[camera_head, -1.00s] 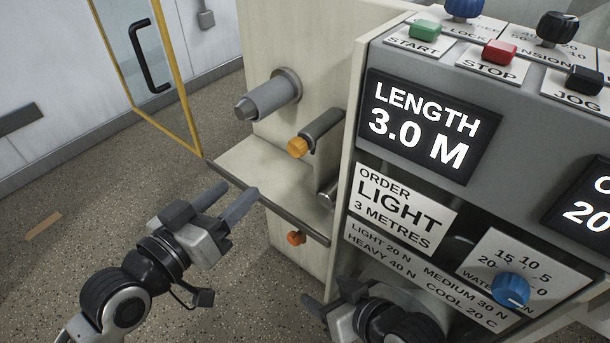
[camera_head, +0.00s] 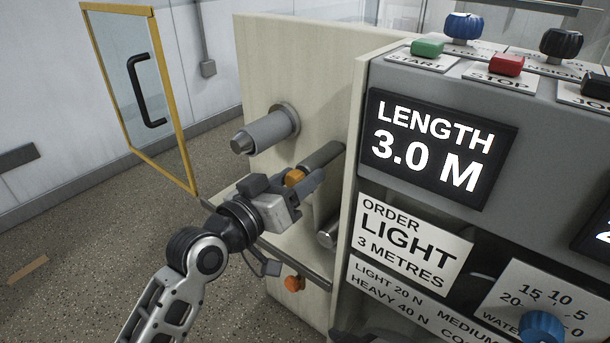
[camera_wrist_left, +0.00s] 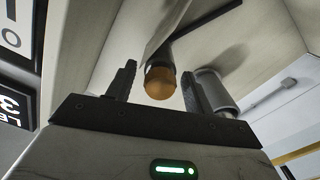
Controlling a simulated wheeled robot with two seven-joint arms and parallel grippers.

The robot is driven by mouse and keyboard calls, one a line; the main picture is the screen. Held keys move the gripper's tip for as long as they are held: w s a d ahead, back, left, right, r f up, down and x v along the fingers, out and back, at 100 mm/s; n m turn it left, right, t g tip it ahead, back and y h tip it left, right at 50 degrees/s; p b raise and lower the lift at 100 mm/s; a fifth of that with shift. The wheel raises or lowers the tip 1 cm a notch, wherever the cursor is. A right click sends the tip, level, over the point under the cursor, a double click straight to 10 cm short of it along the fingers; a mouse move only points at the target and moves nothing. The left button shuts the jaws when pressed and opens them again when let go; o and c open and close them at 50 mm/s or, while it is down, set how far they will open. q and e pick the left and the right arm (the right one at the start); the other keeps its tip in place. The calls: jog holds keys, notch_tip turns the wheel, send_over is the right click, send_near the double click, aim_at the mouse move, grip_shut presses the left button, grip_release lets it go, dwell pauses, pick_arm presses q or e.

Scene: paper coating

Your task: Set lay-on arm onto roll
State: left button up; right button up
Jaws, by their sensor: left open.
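An orange knob (camera_head: 295,178) sits on the end of a dark grey bar (camera_head: 322,156) on the pale machine side, and I take this bar to be the lay-on arm. A thick grey cylinder (camera_head: 265,132) with a tapered end, which looks like the roll's shaft, sticks out above and left of it. My left gripper (camera_head: 288,182) is open around the knob. In the left wrist view the knob (camera_wrist_left: 160,83) lies between the two fingers (camera_wrist_left: 158,90), with gaps on both sides. The grey cylinder (camera_wrist_left: 213,88) is behind the right finger. My right gripper is out of view.
The control cabinet with the LENGTH 3.0 M display (camera_head: 435,150) stands close on the right. Below the left gripper are a shelf edge (camera_head: 310,270) and a second orange knob (camera_head: 293,284). Open floor (camera_head: 90,230) lies left, before a yellow-framed door (camera_head: 150,100).

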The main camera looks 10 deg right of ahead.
pick_arm(q)
jog(key=shift+x, duration=1.05)
jog(key=shift+w+d, duration=0.15)
grip_shut()
jog(key=w+a+r+n, duration=0.1)
jog(key=w+a+n, duration=0.3)
jog(key=w+n, duration=0.1)
jog(key=shift+w+a+r+n, duration=0.15)
jog(key=shift+w+a+n, duration=0.15)
jog(key=shift+w+n, duration=0.1)
grip_release()
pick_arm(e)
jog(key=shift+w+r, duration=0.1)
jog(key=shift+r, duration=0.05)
